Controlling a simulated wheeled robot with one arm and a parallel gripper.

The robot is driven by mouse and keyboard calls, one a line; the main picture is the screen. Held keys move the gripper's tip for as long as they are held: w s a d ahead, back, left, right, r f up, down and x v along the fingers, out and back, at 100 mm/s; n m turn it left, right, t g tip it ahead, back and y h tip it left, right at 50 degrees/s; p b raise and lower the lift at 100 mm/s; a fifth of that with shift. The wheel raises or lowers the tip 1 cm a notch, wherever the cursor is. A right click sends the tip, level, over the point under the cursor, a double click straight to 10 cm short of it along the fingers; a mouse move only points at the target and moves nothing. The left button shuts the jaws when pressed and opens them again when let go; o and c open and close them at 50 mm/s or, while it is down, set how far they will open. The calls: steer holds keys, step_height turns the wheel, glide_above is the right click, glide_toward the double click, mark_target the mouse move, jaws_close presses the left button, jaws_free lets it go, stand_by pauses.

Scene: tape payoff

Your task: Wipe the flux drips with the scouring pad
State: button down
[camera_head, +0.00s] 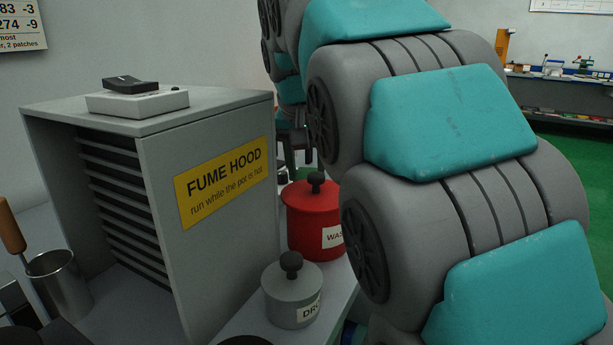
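No scouring pad and no flux drips can be made out in this view. My large teal and grey arm fills the middle and right and hides much of the bench behind it. The end of my arm, with what looks like my gripper (300,156), shows small and dark between the fume hood and the arm links, above and behind the red pot. It is partly hidden, and whether it is open or holds anything cannot be told.
A grey fume hood (210,245) with a switch box (137,102) on top stands left. A red lidded pot (308,215) and a grey lidded pot (283,300) stand beside it. A metal cup (62,285) is at far left. Another bench (565,92) stands far right.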

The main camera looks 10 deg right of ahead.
steer(key=shift+r, duration=0.6)
steer(key=shift+r, duration=1.5)
